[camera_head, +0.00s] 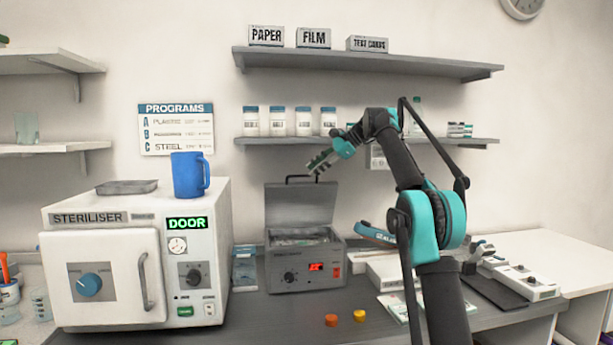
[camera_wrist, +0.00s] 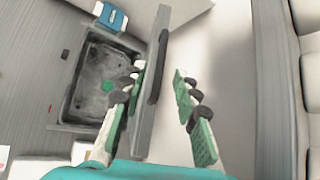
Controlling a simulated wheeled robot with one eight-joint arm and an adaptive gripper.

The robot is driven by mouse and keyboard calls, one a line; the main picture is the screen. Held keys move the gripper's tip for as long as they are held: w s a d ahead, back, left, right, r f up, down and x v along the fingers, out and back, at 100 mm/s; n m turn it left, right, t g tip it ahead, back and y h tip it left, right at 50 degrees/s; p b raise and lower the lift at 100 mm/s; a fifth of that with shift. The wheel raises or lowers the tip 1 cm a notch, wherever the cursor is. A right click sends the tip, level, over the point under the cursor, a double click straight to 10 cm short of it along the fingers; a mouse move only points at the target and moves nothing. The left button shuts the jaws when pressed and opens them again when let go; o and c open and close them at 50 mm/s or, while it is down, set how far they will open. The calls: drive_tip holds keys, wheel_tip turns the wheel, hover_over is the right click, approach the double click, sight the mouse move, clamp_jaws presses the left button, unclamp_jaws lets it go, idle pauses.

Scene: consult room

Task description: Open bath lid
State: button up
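The bath (camera_head: 295,270) is a grey box with a red display on the counter. Its flat grey lid (camera_head: 299,205) stands raised at the back, nearly upright, with a dark handle (camera_head: 289,181) at its top edge. In the wrist view the lid (camera_wrist: 150,110) shows almost edge-on, and the open basin (camera_wrist: 78,112) lies to its left. My gripper (camera_head: 318,162) is at the lid's top right, near the handle. In the wrist view my gripper (camera_wrist: 159,72) is open, one finger on each side of the lid. A clear gap shows on the right; contact on the left cannot be told.
The steriliser (camera_head: 105,270) stands left of the bath, with a blue mug (camera_head: 188,176) and a tray (camera_head: 127,187) on top. A shelf with jars (camera_head: 304,122) is behind my gripper. An orange cap (camera_head: 331,320) and a yellow cap (camera_head: 360,315) lie in front.

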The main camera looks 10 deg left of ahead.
drive_tip(key=w+v, duration=0.1)
drive_tip(key=v, duration=0.5)
drive_tip(key=shift+s+d, duration=0.2)
drive_tip(key=shift+s, duration=0.35)
drive_tip(key=shift+r, duration=0.1)
drive_tip(key=shift+c, duration=0.6)
